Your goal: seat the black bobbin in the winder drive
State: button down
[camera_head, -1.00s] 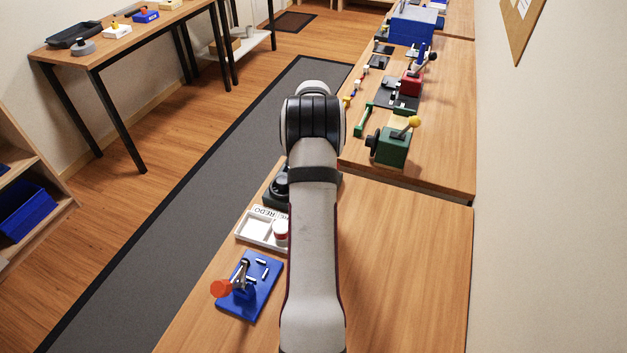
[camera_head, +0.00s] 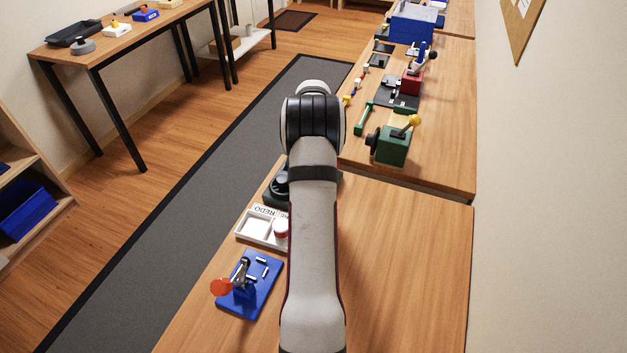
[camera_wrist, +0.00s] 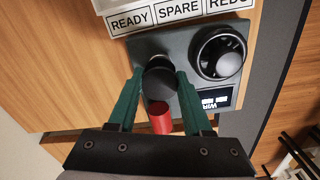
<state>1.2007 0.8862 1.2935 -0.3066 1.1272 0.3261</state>
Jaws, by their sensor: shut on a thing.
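The black bobbin (camera_wrist: 160,82) shows in the wrist view as a dark round thing between the tips of my green fingers. My gripper (camera_wrist: 160,76) is shut on it. The bobbin is over the dark grey winder unit (camera_wrist: 184,38), left of its large black knob (camera_wrist: 221,54). The unit also shows in the head view (camera_head: 274,196), partly behind my arm. A red cylinder (camera_wrist: 160,120) shows between my fingers, nearer the wrist camera. The bobbin hides the drive beneath it, so I cannot tell whether they touch. My gripper is hidden in the head view.
A blue fixture (camera_head: 262,292) with an orange knob is nearer. The table right of my arm is clear.

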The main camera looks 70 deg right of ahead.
jog(key=shift+f, duration=0.8)
dwell(0.7)
grip_release()
dwell(0.4)
jog(key=shift+r, duration=3.5)
